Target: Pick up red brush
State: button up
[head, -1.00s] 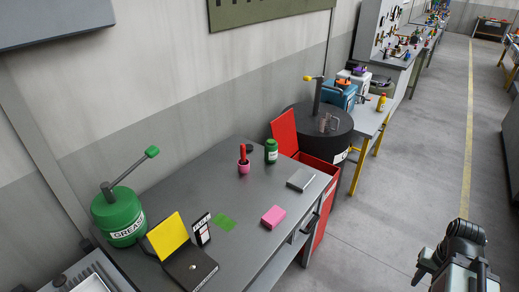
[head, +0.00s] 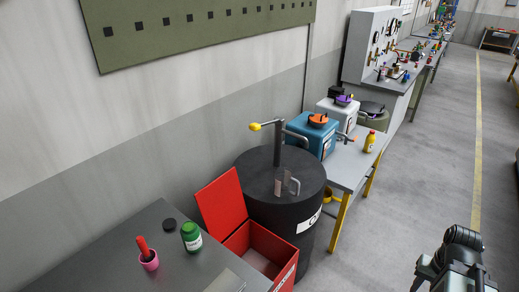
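A red brush-like stick (head: 142,244) stands tilted in a small pink cup (head: 149,263) on the grey bench (head: 110,260) at the lower left of the head view. Any bristles are hidden inside the cup or too small to tell. My folded arm shows at the lower right, over the floor and far to the right of the cup. The dark end parts of my gripper (head: 424,270) show there, but its fingers cannot be made out clearly. Nothing visible links it to the brush.
An open red box (head: 259,240) adjoins the bench. A black drum (head: 265,205) with a yellow-knobbed lever stands behind it. The grey floor (head: 400,190) at right is clear.

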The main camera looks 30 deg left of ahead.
aim_at(141, 241)
jog(key=i, duration=1.5)
jog(key=u, duration=5.2)
jog(key=i, duration=1)
jog(key=z, duration=0.05)
